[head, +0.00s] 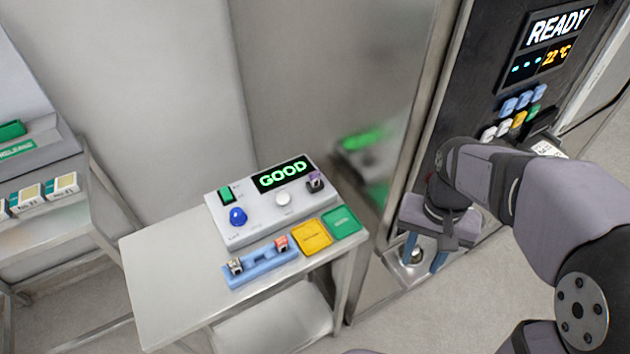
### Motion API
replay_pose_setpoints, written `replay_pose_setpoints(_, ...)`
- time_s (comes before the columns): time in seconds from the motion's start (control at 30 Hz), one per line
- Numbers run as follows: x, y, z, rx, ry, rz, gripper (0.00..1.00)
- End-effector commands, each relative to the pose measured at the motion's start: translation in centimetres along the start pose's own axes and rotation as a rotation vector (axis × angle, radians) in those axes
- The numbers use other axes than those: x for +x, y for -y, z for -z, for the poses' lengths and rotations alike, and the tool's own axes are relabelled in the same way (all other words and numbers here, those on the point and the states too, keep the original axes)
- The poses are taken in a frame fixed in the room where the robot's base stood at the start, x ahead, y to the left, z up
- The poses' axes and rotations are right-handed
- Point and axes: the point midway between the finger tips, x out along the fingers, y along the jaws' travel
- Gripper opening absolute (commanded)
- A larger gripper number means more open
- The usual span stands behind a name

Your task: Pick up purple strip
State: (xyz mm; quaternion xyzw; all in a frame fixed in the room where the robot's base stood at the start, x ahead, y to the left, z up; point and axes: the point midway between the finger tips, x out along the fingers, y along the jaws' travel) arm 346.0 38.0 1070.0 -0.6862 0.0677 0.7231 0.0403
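A small purple piece (316,182) sits at the right end of the grey tester box (262,220), beside its green "GOOD" display. It is small in view, and I cannot tell whether it is the purple strip. My gripper (424,262) points down over the metal ledge of the machine at the right, well to the right of the tester box. Its two blue fingers are apart. A small round metal fitting (417,256) shows between them on the ledge, and nothing is visibly held.
The tester box stands on a metal table (170,260). In front of it lie a blue holder (261,267) with small parts, a yellow pad (312,236) and a green pad (341,222). A tall machine (500,75) reading "READY" stands right. Another bench is at left.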

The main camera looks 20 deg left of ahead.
Motion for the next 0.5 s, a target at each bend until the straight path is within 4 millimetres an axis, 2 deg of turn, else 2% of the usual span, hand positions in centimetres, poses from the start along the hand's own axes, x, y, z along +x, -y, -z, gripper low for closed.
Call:
replay_pose_setpoints(0.03, -0.7, 1.5, 1.2, 0.024, 0.006, -0.012, 0.34)
replay_pose_setpoints(0.2, -3.7, 5.9, 3.7, 0.148, 0.025, -0.061, 0.34)
replay_pose_setpoints(0.5, -7.6, 12.9, 5.8, 0.341, 0.010, -0.128, 0.34)
